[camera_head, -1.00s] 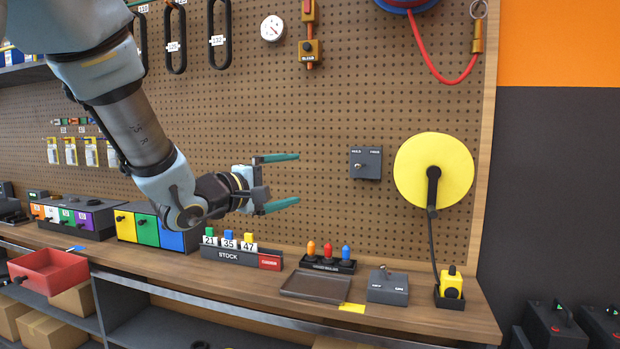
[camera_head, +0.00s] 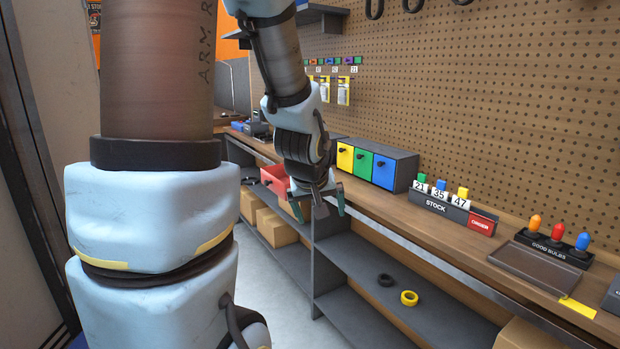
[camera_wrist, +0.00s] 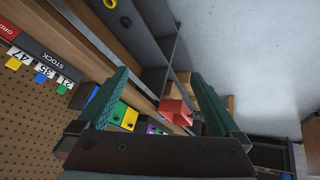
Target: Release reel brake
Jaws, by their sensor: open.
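My gripper (camera_head: 320,208) is open and empty. It points down in front of the bench's front edge, near the open red drawer (camera_head: 274,180). In the wrist view its two green fingers (camera_wrist: 160,76) are spread apart with nothing between them. The yellow reel and the dark lever box beside it on the pegboard are in neither current view. The reel's brake cannot be seen now.
The wooden bench (camera_head: 462,240) runs along the pegboard (camera_head: 520,120). On it stand coloured drawers (camera_head: 402,168), a STOCK rack (camera_head: 436,204) and a bulb holder (camera_head: 548,250). Lower shelves hold a black and a yellow ring (camera_head: 409,298). Open floor (camera_head: 275,290) lies in front.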

